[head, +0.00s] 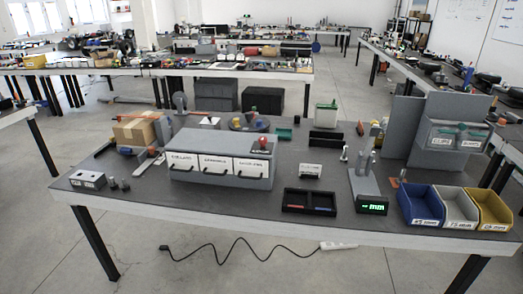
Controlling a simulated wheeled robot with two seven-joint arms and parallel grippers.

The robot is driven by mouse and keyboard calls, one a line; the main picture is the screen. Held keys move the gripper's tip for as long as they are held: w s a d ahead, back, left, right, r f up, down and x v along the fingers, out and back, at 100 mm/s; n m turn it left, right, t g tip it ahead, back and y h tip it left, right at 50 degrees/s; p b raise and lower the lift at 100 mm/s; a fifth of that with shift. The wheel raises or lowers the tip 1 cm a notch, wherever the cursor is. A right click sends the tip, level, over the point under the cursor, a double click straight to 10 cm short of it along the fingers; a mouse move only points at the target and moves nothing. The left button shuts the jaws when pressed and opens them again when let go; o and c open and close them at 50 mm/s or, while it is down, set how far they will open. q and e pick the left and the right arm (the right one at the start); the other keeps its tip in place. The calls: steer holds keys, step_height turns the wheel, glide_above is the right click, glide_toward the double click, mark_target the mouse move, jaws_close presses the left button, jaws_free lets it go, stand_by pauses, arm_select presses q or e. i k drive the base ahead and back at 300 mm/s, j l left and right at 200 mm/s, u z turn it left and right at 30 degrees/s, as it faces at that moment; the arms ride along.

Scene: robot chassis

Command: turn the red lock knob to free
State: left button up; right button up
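A small red knob (263,142) shows at the top right of a grey drawer cabinet (222,180) on the table. The knob is too small to tell which way it is turned. The cabinet has three white-labelled drawer fronts with dark handles, and they look closed. Neither of my grippers shows in the head view.
The cabinet stands on a dark-topped table (235,218). To its right are a black tray (309,201), a grey device with a green display (372,206), and blue (420,205), white and yellow bins. A cardboard box (135,131) stands at the left. The front strip is mostly clear.

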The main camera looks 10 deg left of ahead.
mark_target(263, 141)
steer(key=i+j+u, duration=0.1)
steer(key=i+u, duration=0.3)
steer(key=i+l+u, duration=0.15)
steer(key=i+u, duration=0.25)
steer(key=i, duration=0.25)
steer(key=i+l+u, duration=0.25)
steer(key=i, duration=0.55)
steer(key=j, duration=0.1)
